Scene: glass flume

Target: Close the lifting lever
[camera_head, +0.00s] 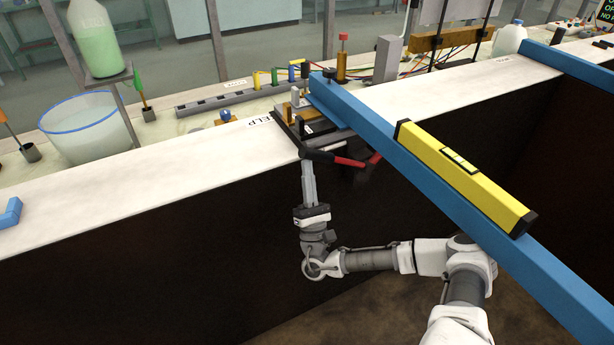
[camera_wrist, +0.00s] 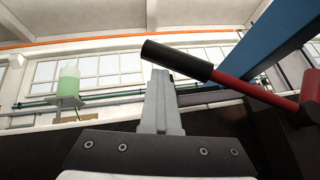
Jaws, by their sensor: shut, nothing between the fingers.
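The lifting lever (camera_head: 348,161) has a red arm and a black grip. It sticks out at the front edge of the white ledge, below a dark clamp-like mount. My gripper (camera_head: 307,162) points up at the grip end of the lever. It also shows in the wrist view (camera_wrist: 160,75), with its fingers together and empty. I cannot tell whether the fingertips touch the grip.
A blue beam (camera_head: 400,170) crosses over the lever's right side and carries a yellow spirit level (camera_head: 465,175). The white ledge (camera_head: 130,200) runs along the dark wall. A bucket (camera_head: 88,125) and a green bottle (camera_head: 94,40) stand at left. Room below the ledge left of my gripper is free.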

